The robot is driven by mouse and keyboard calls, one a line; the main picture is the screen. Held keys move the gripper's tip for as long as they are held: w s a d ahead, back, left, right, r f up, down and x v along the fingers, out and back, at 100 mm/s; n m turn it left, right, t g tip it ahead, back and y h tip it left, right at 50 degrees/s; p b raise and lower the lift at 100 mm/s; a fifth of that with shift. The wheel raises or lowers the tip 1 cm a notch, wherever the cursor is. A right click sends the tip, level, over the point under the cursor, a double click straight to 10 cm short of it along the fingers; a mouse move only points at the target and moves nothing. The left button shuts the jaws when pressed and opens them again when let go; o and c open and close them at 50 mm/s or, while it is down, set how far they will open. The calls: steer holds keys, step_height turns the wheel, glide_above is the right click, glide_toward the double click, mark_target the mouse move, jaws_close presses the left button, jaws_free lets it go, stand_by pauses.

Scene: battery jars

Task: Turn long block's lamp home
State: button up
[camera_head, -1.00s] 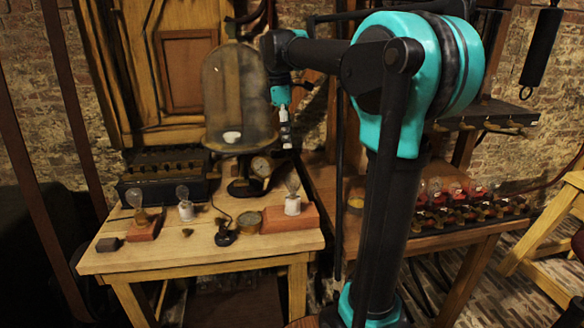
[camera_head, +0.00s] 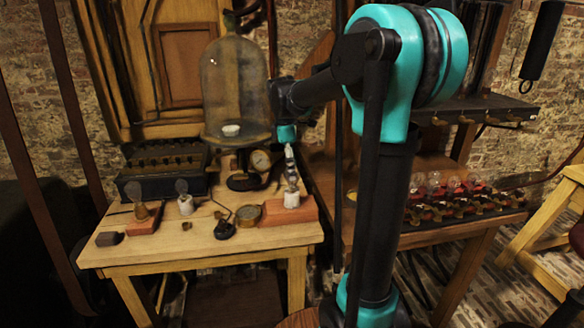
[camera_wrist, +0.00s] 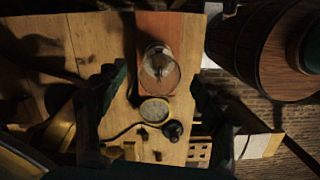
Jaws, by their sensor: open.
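The long block (camera_head: 305,211) is a reddish block at the right end of the wooden table. A lamp with a clear glass bulb stands upright in a white socket (camera_head: 291,199) on it. My gripper (camera_head: 290,158) points down just above this lamp; its tips overlap the bulb in the head view, so contact cannot be told there. In the wrist view the bulb (camera_wrist: 160,67) shows from above against the long block (camera_wrist: 172,22), between my spread dark fingers (camera_wrist: 153,85). My gripper is open and holds nothing.
A glass bell jar (camera_head: 234,85) stands behind, left of my arm. A short block (camera_head: 144,224) with another lamp is further left. The table's front strip is clear.

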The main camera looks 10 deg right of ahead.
steer(key=c, duration=1.4)
steer(key=m, duration=0.4)
steer(key=shift+m+g, duration=0.3)
steer(key=shift+m, duration=0.9)
steer(key=m, duration=0.3)
steer(key=shift+y, duration=0.3)
steer(key=m, duration=0.3)
steer(key=shift+m+g, duration=0.3)
